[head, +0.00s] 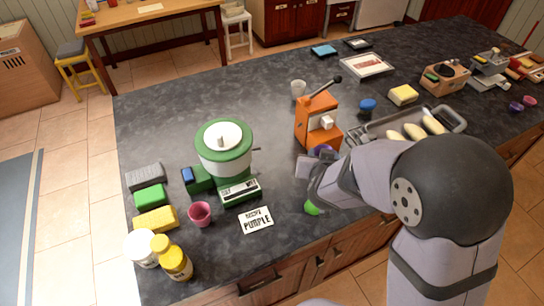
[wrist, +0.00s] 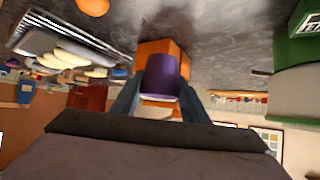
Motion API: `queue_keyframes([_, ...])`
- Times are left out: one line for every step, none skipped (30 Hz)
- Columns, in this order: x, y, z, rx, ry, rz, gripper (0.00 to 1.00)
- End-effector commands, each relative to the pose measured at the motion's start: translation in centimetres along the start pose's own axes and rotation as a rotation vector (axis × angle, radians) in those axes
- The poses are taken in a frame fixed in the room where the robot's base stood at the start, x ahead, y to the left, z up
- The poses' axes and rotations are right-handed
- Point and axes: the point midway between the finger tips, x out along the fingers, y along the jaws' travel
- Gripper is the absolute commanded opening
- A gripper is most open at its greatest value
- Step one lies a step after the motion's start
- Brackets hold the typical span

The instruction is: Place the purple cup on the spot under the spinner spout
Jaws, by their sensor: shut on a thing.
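The purple cup (wrist: 162,78) is between my gripper's two fingers (wrist: 158,100) in the wrist view, with the orange machine (wrist: 150,48) close behind it. In the head view only a small purple part of the cup (head: 323,149) shows at my gripper (head: 316,160), which is shut on it in front of the orange machine (head: 318,122). That machine has a black-knobbed lever. A green machine (head: 226,160) with a white round top stands to the left. I cannot tell which machine is the spinner, and no spout or marked spot is clear.
A metal tray (head: 450,114) is right of the orange machine.

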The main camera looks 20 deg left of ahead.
Motion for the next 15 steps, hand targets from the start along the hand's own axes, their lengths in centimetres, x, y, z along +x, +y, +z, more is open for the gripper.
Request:
queue_keyframes([0.6,2.5,0.0,0.027,-0.003,0.043,0.15])
queue_keyframes([1.0,3.8,0.0,0.042,-0.003,0.064,0.15])
queue_keyframes([1.4,5.5,0.0,0.060,-0.002,0.092,0.15])
queue_keyframes([1.7,6.6,-0.1,0.070,-0.001,0.104,0.15])
queue_keyframes([1.9,7.6,-0.2,0.073,-0.001,0.110,0.15])
queue_keyframes([2.3,8.6,-0.4,0.074,-0.001,0.110,0.15])
queue_keyframes([2.5,9.2,-0.6,0.071,0.000,0.106,0.15])
queue_keyframes([2.7,9.7,-0.7,0.066,0.000,0.099,0.15])
queue_keyframes([3.0,10.1,-0.9,0.060,0.001,0.088,0.15])
queue_keyframes([3.2,10.5,-1.1,0.054,0.001,0.081,0.15])
queue_keyframes([3.3,10.8,-1.3,0.048,0.002,0.071,0.15])
queue_keyframes([3.5,11.2,-1.4,0.040,0.000,0.058,0.15])
queue_keyframes([3.7,11.4,-1.6,0.031,0.000,0.046,0.15])
queue_keyframes([3.8,11.6,-1.8,0.023,0.001,0.035,0.15])
queue_keyframes([4.0,11.8,-2.0,0.012,0.001,0.019,0.15])
